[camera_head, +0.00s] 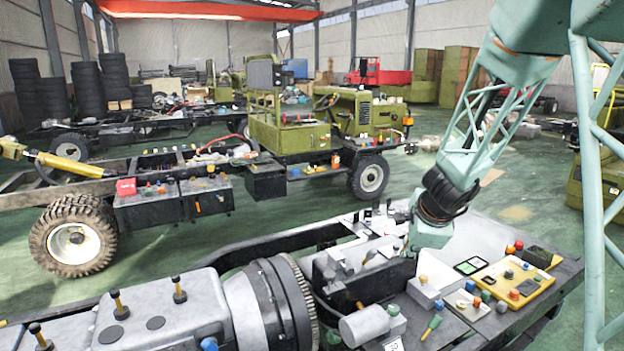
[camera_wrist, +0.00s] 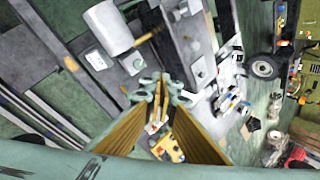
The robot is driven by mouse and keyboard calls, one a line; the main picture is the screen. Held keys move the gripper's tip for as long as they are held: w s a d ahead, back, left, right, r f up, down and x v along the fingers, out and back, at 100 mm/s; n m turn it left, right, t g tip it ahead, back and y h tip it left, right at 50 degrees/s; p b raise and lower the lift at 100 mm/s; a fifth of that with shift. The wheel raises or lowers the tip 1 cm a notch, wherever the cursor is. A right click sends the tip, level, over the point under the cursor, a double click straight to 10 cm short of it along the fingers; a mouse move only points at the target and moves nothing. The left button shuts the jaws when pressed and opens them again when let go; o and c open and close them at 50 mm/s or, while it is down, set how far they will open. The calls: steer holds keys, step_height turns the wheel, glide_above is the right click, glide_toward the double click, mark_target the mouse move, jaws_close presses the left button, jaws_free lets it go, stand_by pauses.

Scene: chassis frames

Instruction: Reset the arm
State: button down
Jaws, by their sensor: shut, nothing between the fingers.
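My teal arm (camera_head: 485,115) comes down from the upper right in the head view, and its lattice link ends at a black wrist joint. The teal wrist end (camera_head: 430,232) hangs low over the grey chassis bench (camera_head: 470,240). My gripper (camera_wrist: 162,88) shows in the wrist view with its teal fingertips together and nothing held between them. The fingers cannot be made out clearly in the head view. I cannot tell the exact gap between the gripper and the bench.
A yellow tray (camera_head: 540,289) with colored knobs lies right of the wrist. A grey cylinder (camera_head: 363,326) and a large ribbed housing (camera_head: 283,306) stand in front. An olive vehicle (camera_head: 350,110) and a wheeled frame (camera_head: 75,240) stand behind. Green floor (camera_head: 540,185) is open at the right.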

steer(key=s+a+r+n+y+b, duration=0.1)
steer(key=s+a+r+n, duration=0.35)
steer(key=s, duration=0.25)
steer(key=s+a+r+n+y+b, duration=0.1)
steer(key=s+a+r+n, duration=0.2)
steer(key=s+r, duration=0.35)
steer(key=s+a+r+n+b, duration=0.1)
steer(key=s+a+r+n, duration=0.25)
steer(key=s, duration=0.55)
steer(key=s+d+f+n+g+h+b, duration=0.1)
steer(key=s+n, duration=0.3)
steer(key=s, duration=1)
steer(key=s+d+f+n+g+h+b, duration=0.1)
steer(key=s+n, duration=0.4)
steer(key=s, duration=1)
steer(key=shift+s+d+b, duration=0.15)
steer(key=shift+d+b, duration=0.65)
steer(key=shift+d, duration=0.4)
